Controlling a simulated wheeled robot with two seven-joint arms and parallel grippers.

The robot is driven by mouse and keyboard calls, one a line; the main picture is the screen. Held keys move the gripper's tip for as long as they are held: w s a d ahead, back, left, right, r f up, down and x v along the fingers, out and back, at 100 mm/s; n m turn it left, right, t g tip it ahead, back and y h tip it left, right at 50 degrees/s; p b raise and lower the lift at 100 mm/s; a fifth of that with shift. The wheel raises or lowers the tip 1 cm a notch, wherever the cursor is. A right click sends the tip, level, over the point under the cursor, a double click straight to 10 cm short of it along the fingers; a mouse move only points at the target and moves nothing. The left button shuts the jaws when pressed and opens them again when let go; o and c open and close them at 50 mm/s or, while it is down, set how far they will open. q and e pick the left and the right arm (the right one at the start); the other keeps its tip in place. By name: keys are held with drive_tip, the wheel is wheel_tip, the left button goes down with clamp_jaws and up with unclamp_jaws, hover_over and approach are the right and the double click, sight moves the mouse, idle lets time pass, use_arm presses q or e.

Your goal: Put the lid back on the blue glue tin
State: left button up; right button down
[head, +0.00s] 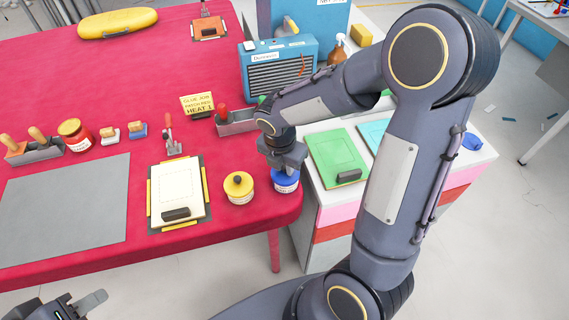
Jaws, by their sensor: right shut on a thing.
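The blue glue tin (286,184) stands upright at the right front corner of the red table, with a pale label on its side. My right gripper (284,166) points down directly over the tin, shut on what looks like its blue lid. The fingers hide most of the lid, so I cannot tell whether it is seated on the rim or just above it. My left gripper (88,304) is at the bottom left edge, away from the tin and partly cut off; its opening is not clear.
A yellow tin (239,188) stands just left of the blue one. A clipboard-like pad (178,192) and grey mat (66,210) lie further left. A grey tray (238,122) is behind. A white side table with a green board (337,156) adjoins at right.

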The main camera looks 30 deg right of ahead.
idle(0.3)
drive_tip(key=c, duration=0.8)
unclamp_jaws()
drive_tip(key=shift+o, duration=0.2)
drive_tip(key=shift+r, duration=0.1)
drive_tip(key=shift+r+p, duration=3.25)
drive_tip(key=shift+r, duration=0.2)
drive_tip(key=shift+c, duration=0.5)
clamp_jaws()
drive_tip(key=shift+f, duration=0.2)
